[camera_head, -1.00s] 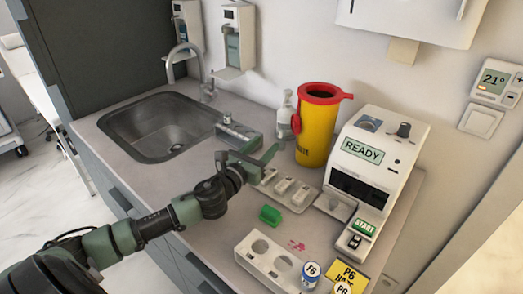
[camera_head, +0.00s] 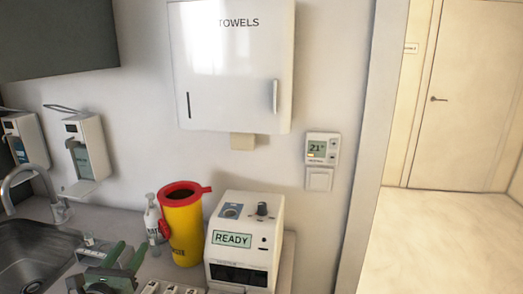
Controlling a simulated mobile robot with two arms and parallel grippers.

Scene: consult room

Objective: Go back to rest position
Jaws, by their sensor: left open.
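My left gripper (camera_head: 118,262) shows at the bottom left of the head view, over the counter between the sink and the yellow bin. Its green fingers are apart and nothing shows between them. Most of my left arm is below the picture edge. My right gripper is not in the picture.
A steel sink (camera_head: 25,255) with a tap (camera_head: 35,180) is at left. A yellow bin (camera_head: 184,232), a pump bottle (camera_head: 153,220) and a white READY device (camera_head: 243,238) stand by the wall. A towel dispenser (camera_head: 230,70) hangs above. A doorway opens at right onto clear floor (camera_head: 440,245).

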